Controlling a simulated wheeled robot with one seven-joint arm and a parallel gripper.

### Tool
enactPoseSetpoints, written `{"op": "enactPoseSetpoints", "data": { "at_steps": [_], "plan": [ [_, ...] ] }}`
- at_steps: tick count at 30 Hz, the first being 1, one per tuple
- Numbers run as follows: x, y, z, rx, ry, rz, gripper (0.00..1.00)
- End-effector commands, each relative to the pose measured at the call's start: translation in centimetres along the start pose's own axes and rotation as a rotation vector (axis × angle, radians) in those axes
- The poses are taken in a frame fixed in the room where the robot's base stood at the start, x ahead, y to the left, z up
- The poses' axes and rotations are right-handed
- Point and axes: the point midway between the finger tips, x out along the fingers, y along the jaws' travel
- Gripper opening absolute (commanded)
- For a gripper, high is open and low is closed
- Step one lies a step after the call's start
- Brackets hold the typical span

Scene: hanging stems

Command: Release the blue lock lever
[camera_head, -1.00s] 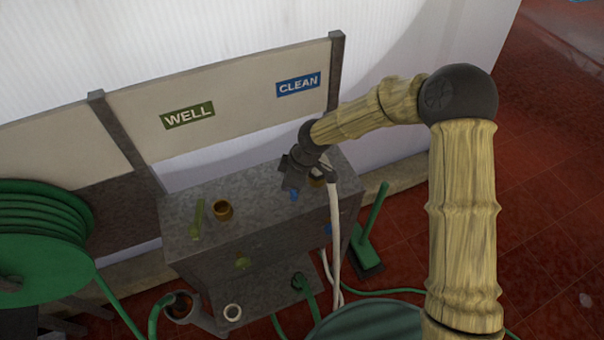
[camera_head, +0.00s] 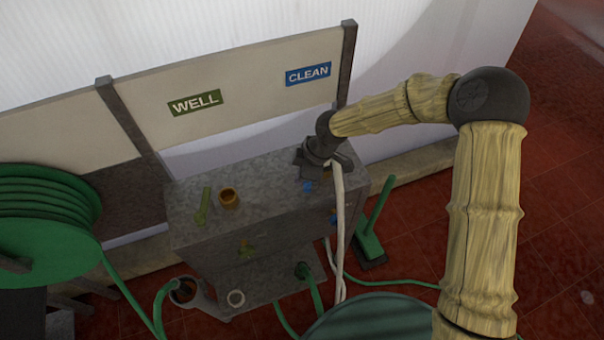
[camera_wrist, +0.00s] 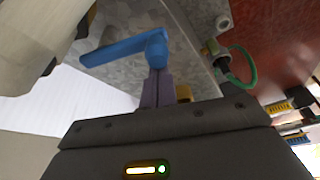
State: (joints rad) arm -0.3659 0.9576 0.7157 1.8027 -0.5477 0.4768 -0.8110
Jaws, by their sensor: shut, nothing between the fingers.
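The blue lock lever (camera_head: 308,186) is on the right part of the grey cabinet's top, largely hidden by my gripper (camera_head: 312,172) in the head view. In the wrist view the blue lever (camera_wrist: 125,48) is a bent bar, its long arm pointing left from a rounded end. My gripper's purple fingers (camera_wrist: 157,88) are shut together, with nothing between them. Their tips appear right at the lever's rounded end; whether they touch it I cannot tell.
The grey cabinet (camera_head: 270,180) also bears a green lever (camera_head: 203,205) and a brass cup (camera_head: 228,198). White hoses (camera_head: 340,230) hang close beside my gripper. A green hose reel (camera_head: 45,225) stands left.

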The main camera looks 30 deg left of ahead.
Motion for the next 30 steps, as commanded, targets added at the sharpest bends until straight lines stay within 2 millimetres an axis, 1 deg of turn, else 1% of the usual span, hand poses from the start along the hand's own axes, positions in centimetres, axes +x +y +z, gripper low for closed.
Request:
{"op": "enactPoseSetpoints", "data": {
  "at_steps": [6, 11, 20, 21, 26, 30],
  "plan": [
    [0.0, 0.0, 0.3, 0.003, -0.004, -0.001, 0.0],
    [0.2, 0.1, -0.1, 0.004, -0.005, 0.0, 0.0],
    [1.3, 0.6, -3.0, 0.011, -0.002, 0.004, 0.0],
    [0.3, 0.8, -2.8, 0.015, -0.002, 0.008, 0.0],
    [-2.2, 0.8, -2.7, 0.015, 0.0, 0.008, 0.0],
    [-4.8, 0.9, -2.7, 0.015, -0.001, 0.009, 0.0]
  ]
}}
